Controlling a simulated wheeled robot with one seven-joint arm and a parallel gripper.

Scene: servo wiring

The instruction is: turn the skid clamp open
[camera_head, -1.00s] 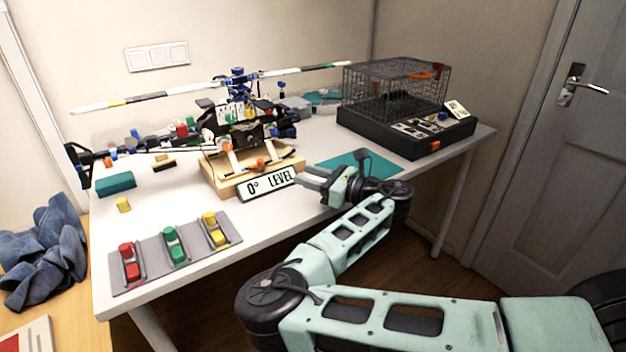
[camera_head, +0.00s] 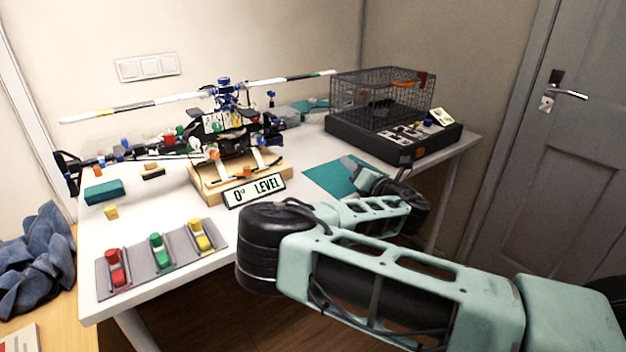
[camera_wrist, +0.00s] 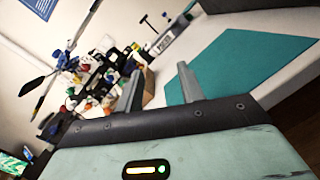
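The model helicopter (camera_head: 225,125) stands on a wooden stand (camera_head: 205,188) on the white table. A small orange piece (camera_head: 248,170) at the stand's front, by the skid legs, looks like the skid clamp; its turn position is too small to tell. My gripper (camera_head: 360,172) is over the teal mat, right of the stand and apart from it. In the wrist view my gripper (camera_wrist: 160,88) shows its two fingers spread with nothing between them. The helicopter (camera_wrist: 95,80) is beyond the fingers there, tilted in the picture, and the clamp cannot be made out.
A grey tray (camera_head: 138,279) with red, green and yellow pieces is at the front left. A black wire cage unit (camera_head: 385,100) stands at the back right. The teal mat (camera_head: 325,178) is otherwise bare.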

